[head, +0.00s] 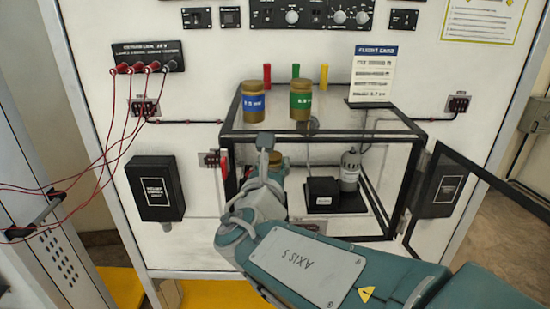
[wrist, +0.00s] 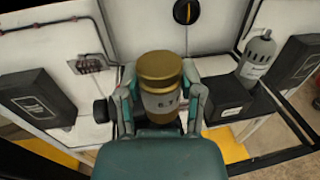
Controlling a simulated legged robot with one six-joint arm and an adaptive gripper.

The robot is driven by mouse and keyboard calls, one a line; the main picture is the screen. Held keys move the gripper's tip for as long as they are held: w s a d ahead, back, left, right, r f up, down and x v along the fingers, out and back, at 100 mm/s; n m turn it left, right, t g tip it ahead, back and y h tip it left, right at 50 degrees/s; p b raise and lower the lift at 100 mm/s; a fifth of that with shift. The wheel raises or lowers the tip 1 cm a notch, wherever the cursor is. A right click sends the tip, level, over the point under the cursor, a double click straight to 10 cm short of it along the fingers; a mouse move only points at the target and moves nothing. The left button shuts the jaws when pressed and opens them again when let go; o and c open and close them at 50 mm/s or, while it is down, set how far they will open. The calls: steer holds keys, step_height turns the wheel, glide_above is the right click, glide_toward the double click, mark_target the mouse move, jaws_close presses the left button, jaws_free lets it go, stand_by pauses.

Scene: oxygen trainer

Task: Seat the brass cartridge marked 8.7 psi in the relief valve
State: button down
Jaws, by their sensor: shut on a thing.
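My gripper (head: 264,165) is at the front of the clear case, and its fingers also show in the wrist view (wrist: 160,92). It is shut on a brass cartridge (wrist: 160,70), one finger on each side. The cartridge has a gold cap and a pale grey label whose marking is partly readable but not certain. It stands roughly upright in the grip.
Blue-labelled (head: 254,101) and green-labelled (head: 300,100) brass cartridges stand on the case top (head: 345,122). A black box (head: 323,194) and grey cylinder (head: 350,170) are inside at right. The case door (head: 480,175) hangs open. A black wall box (head: 155,188) and red cables (head: 105,135) are left.

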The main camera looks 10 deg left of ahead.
steer(key=shift+f, duration=2.4)
steer(key=shift+f, duration=1.25)
steer(key=shift+c, duration=0.8)
jaws_free()
steer(key=shift+d, duration=0.1)
steer(key=shift+s, duration=0.1)
steer(key=s, duration=1.1)
steer(key=shift+s+d, duration=0.35)
steer(key=shift+s, duration=0.05)
steer(key=shift+s+f, duration=0.1)
